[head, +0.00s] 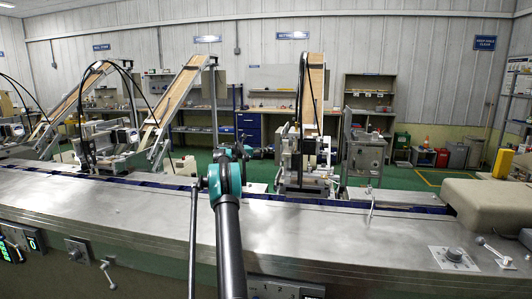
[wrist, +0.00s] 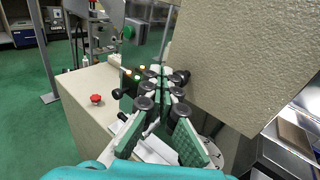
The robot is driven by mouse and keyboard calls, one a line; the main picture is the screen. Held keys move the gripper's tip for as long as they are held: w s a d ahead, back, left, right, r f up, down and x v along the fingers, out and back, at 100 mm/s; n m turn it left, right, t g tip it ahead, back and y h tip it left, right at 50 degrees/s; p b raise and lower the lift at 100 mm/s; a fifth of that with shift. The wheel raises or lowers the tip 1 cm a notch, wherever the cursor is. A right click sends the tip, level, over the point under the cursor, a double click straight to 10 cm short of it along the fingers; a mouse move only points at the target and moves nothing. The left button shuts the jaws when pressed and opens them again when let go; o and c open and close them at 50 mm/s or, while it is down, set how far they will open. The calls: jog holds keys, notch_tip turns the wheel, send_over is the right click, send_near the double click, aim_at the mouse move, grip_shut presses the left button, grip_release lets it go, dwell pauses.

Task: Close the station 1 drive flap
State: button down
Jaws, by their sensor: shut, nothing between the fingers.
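In the wrist view my gripper (wrist: 159,72) is shut and empty. Its green fingers with black knobs point away from the camera. A large beige textured panel (wrist: 255,60) stands tilted close at the right of the fingers; it may be the drive flap, but I cannot tell for sure. I cannot tell whether the fingers touch it. A beige machine housing (wrist: 92,105) with a red knob (wrist: 96,99) lies left of the fingers. In the head view my arm reaches over the conveyor near the middle, and my gripper is hidden behind its teal joint. No station number is readable.
A long steel conveyor bench (head: 130,210) spans the front of the head view. Feeder stations with sloping chutes (head: 175,95) stand behind it. A beige cover (head: 490,205) sits at the right end. Green floor (wrist: 50,140) is open at the left of the wrist view.

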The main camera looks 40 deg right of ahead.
dwell(0.4)
jog(key=f+v, duration=0.1)
jog(key=v, duration=1.1)
jog(key=shift+r, duration=0.5)
